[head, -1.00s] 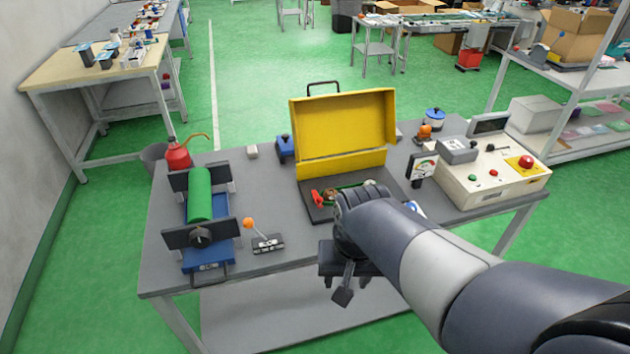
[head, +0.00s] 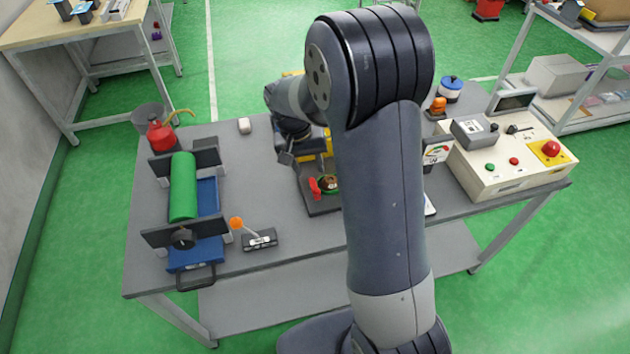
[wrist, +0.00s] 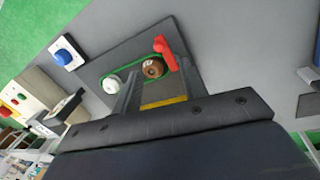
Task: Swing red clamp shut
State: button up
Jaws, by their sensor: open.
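In the wrist view the red clamp (wrist: 166,52) sticks up beside a brown round part (wrist: 153,68), with a green belt (wrist: 128,72) running to a white round part (wrist: 112,84). My gripper (head: 287,158) is up by the lid's left side in the head view, partly hidden by my forearm. In the wrist view my open gripper (wrist: 157,80) has its fingers apart, with the clamp just beyond the right finger.
A blue stand with a green roller (head: 183,188) is at the table's left. An orange-knobbed lever (head: 258,240) stands at the front. A control box (head: 510,160) with a red button is at the right. The table's front edge is mostly clear.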

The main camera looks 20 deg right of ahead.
aim_at(316, 189)
jog(key=f, duration=0.3)
jog(key=d+f, duration=0.1)
jog(key=f, duration=0.1)
jog(key=f+p, duration=0.1)
jog(key=f, duration=0.2)
jog(key=shift+s+d+f, duration=0.15)
jog(key=shift+d+f, duration=0.15)
jog(key=shift+d, duration=0.05)
jog(key=shift+c, duration=0.2)
grip_shut()
